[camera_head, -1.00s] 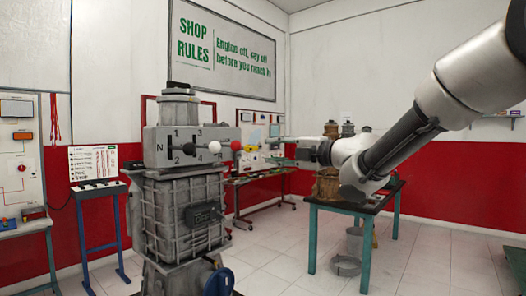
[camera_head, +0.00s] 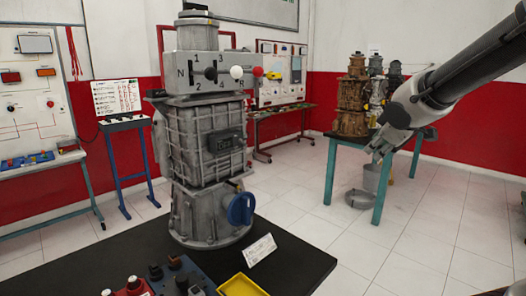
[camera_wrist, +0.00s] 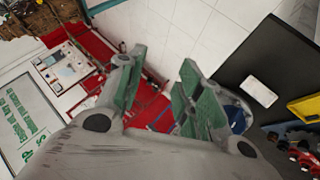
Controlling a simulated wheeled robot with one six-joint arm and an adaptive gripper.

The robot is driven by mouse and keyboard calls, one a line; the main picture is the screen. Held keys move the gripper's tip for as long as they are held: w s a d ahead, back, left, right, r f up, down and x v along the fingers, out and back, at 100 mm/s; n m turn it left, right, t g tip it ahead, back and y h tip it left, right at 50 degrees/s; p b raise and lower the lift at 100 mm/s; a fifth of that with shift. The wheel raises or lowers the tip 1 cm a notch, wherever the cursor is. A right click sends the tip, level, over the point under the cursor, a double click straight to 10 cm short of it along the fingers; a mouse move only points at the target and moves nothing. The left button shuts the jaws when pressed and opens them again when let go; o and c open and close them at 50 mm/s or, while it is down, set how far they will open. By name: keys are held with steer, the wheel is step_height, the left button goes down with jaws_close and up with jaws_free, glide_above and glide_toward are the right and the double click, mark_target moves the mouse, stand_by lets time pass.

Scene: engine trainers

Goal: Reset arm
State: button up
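My gripper (camera_head: 382,150) hangs at the right in the head view, pointing down, apart from the grey gearbox trainer. In the wrist view my gripper (camera_wrist: 161,58) shows two green-padded fingers spread apart with nothing between them. The gearbox trainer (camera_head: 178,140) stands upright on a black tabletop (camera_head: 110,248).
A teal-legged table (camera_head: 329,172) with brown and grey engine parts (camera_head: 352,95) stands behind my gripper. A white card (camera_head: 259,250), a yellow tray (camera_head: 242,287) and a red-and-blue device (camera_head: 150,285) are on the black tabletop. Tiled floor (camera_head: 420,220) is clear at right.

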steer(key=s+d+f+m+g, duration=0.2)
steer(key=s+m, duration=0.2)
steer(key=s, duration=0.8)
steer(key=s+d+f+m+g, duration=0.1)
steer(key=s+m, duration=0.4)
steer(key=s, duration=0.8)
steer(key=shift+d+f+m+g, duration=0.35)
steer(key=shift+d+g, duration=0.15)
steer(key=shift+g, duration=0.6)
steer(key=shift+s, duration=0.1)
